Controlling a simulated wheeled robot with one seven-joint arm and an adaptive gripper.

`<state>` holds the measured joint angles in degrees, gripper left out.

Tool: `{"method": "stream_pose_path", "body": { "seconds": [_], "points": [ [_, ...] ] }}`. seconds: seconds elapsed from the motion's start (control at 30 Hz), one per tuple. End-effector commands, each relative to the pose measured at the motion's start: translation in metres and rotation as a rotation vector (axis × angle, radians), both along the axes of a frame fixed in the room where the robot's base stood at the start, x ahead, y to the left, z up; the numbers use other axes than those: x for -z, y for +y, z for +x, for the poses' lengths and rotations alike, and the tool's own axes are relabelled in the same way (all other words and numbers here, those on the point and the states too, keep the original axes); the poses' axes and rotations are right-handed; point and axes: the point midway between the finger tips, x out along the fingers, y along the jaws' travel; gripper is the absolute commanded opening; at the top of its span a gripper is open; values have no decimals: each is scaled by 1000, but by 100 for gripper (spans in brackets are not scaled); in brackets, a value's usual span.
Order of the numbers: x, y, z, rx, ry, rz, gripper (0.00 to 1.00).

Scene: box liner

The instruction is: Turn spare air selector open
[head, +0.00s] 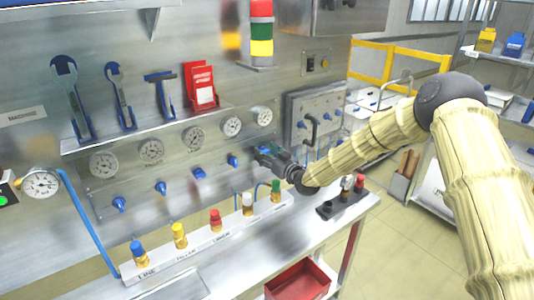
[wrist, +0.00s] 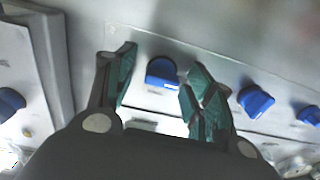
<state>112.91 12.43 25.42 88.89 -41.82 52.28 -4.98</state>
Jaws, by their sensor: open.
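A row of blue selector knobs runs along the grey gauge panel; one (head: 233,160) shows just left of my gripper. My gripper (head: 264,153) is at the right end of this row, close to the panel. In the wrist view my gripper (wrist: 160,95) is open, with its two green-padded fingers apart. A blue knob (wrist: 162,73) shows between the fingertips, with a small white label by it; no contact is visible. The labels are too small to read, so I cannot tell which knob is the spare air selector.
Round gauges (head: 193,138) sit above the knobs. A grey box (head: 315,118) with more blue knobs is to the right. A tool shelf (head: 140,128) overhangs the gauges.

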Motion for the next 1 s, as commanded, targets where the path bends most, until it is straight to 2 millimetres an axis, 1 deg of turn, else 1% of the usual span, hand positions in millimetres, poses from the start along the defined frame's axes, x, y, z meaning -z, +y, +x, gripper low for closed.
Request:
{"method": "stream_pose_path", "body": {
  "seconds": [0.07, 0.17, 0.3, 0.33, 0.67, 0.87, 1.0],
  "points": [
    [-1, 0, 0, 0, -1, 1, 53],
    [-1, 0, 0, 0, -1, 1, 37],
    [-1, 0, 0, 0, -1, 1, 12],
    [-1, 0, 0, 0, -1, 1, 8],
    [2, 0, 0, 0, 21, 28, 8],
    [5, 0, 0, 0, 80, 114, 8],
    [6, -1, 0, 2, 146, 205, 8]
  ]
}}
